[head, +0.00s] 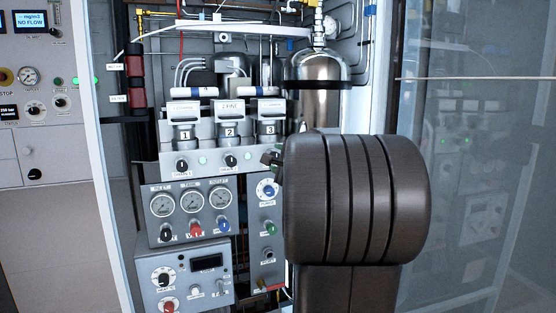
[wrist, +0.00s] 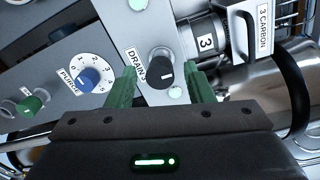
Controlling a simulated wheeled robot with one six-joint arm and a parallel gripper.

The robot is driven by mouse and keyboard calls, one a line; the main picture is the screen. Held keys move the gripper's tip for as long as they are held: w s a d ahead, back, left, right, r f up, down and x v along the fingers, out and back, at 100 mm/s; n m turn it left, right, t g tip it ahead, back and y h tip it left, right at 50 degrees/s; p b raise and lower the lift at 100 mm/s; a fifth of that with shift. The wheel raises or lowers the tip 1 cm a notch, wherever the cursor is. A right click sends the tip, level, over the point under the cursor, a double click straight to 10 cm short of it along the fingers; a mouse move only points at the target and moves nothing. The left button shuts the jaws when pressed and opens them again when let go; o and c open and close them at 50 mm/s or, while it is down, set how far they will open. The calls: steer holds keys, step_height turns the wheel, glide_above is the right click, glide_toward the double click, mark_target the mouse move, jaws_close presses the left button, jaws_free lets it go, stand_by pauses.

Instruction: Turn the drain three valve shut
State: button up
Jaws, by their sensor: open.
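The drain three valve is a black knob (wrist: 160,68) with a white pointer mark, beside a DRAIN label in the wrist view. It sits under the canister marked 3 (wrist: 206,43). My gripper (wrist: 163,74) is open, with one green finger on each side of the knob. I cannot tell whether either finger touches it.
Two other drain knobs, under canister 1 (head: 182,165) and canister 2 (head: 230,160), are to the left. A blue PURGE dial (wrist: 88,77) and a green knob (wrist: 32,103) are close by. A metal cylinder (head: 318,98) stands behind my arm. A glass door (head: 470,180) is at right.

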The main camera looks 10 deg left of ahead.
steer(key=b+v, duration=0.1)
steer(key=v, duration=1.2)
steer(key=shift+s+d, duration=0.3)
steer(key=p+x, duration=0.1)
steer(key=x, duration=1.3)
steer(key=shift+s, duration=0.1)
